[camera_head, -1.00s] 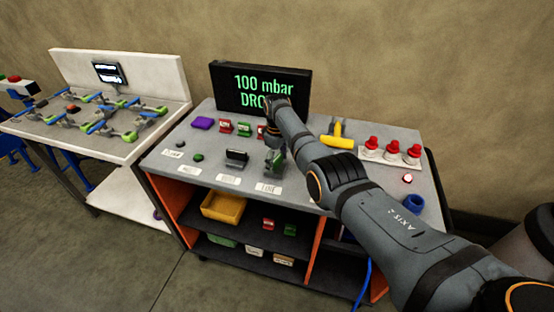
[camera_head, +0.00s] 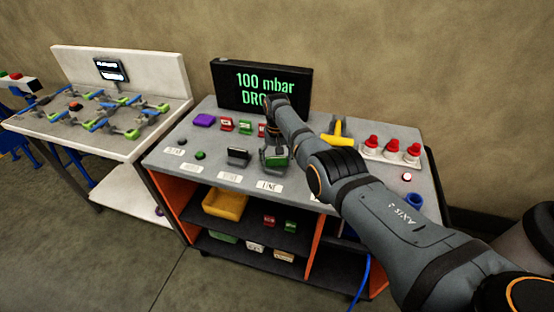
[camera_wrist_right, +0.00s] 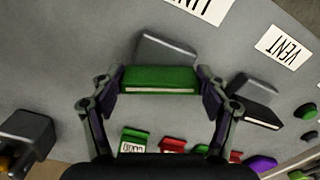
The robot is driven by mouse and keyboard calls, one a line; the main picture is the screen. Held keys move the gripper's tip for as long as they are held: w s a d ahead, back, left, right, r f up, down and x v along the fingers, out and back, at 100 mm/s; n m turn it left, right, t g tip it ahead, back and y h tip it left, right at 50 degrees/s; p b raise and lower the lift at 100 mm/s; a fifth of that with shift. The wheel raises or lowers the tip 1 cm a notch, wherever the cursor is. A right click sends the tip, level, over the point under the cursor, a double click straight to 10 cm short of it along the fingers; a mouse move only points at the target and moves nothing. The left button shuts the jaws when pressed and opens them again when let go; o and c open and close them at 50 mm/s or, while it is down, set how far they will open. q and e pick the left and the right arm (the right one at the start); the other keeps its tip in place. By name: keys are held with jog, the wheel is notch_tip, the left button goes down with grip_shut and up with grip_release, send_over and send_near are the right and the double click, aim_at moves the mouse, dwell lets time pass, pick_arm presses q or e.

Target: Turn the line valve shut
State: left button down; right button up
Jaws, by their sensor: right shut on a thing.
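The line valve's green handle (camera_head: 278,162) stands on the grey panel top behind the LINE label (camera_head: 269,186). My right gripper (camera_head: 275,156) reaches down over it and is shut on it. In the right wrist view, the green handle (camera_wrist_right: 160,80) sits between the two fingers (camera_wrist_right: 160,92), one at each end, with its dark grey body (camera_wrist_right: 166,49) behind it. The handle lies roughly crosswise between the fingers. The display (camera_head: 262,88) reads "100 mbar" with a second line partly hidden by my arm. My left gripper is out of view.
A dark vent valve handle (camera_head: 238,155) stands just left, also in the wrist view (camera_wrist_right: 252,98) near the VENT label (camera_wrist_right: 284,47). Small red and green tags (camera_head: 244,127) stand behind. A yellow tool (camera_head: 338,137) and red-capped items (camera_head: 391,147) are at right. Shelves lie below.

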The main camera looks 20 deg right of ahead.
aim_at(276, 158)
jog(key=shift+m, duration=2)
jog(key=o, duration=1.1)
jog(key=shift+w, duration=0.1)
jog(key=shift+o, duration=0.2)
notch_tip(276, 158, up, 12)
